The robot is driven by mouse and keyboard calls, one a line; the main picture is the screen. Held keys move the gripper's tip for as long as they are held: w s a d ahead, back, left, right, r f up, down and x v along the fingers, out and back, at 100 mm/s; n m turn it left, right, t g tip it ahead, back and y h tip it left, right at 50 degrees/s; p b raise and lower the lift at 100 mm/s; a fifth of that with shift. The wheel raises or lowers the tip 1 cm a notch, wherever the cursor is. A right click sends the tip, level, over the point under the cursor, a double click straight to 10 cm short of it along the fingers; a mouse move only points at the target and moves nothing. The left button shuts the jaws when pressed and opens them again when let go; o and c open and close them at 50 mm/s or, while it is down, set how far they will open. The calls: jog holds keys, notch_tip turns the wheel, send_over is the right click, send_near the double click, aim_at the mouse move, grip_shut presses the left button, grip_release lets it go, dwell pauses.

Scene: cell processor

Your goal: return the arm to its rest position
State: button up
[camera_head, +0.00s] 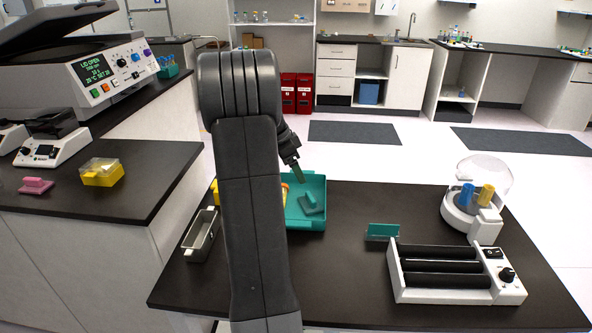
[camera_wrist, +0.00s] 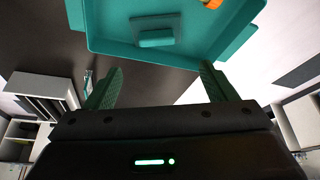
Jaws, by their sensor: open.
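My arm rises through the middle of the head view and bends over at its top. My gripper (camera_head: 298,176) points down above the teal tray (camera_head: 318,222) on the dark table. In the wrist view, my gripper (camera_wrist: 160,82) shows two dark green fingers spread apart with nothing between them. The same tray (camera_wrist: 105,47) fills the top of that view, with a flat teal piece (camera_wrist: 156,38) lying in it. That piece also shows in the head view (camera_head: 312,205). My arm hides the tray's left part.
A grey metal rack (camera_head: 201,235) stands left of my arm. A teal holder (camera_head: 382,231), a roller mixer (camera_head: 448,273) and a small domed centrifuge (camera_head: 474,216) stand to the right. A left bench (camera_head: 150,165) carries a yellow box (camera_head: 102,173). The table's front middle is clear.

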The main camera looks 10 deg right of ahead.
aim_at(309, 195)
jog(key=x, duration=1.2)
jog(key=shift+f, duration=0.3)
notch_tip(309, 195, up, 3)
jog(key=shift+a+f, duration=0.1)
jog(key=shift+f, duration=0.05)
jog(key=shift+r, duration=0.65)
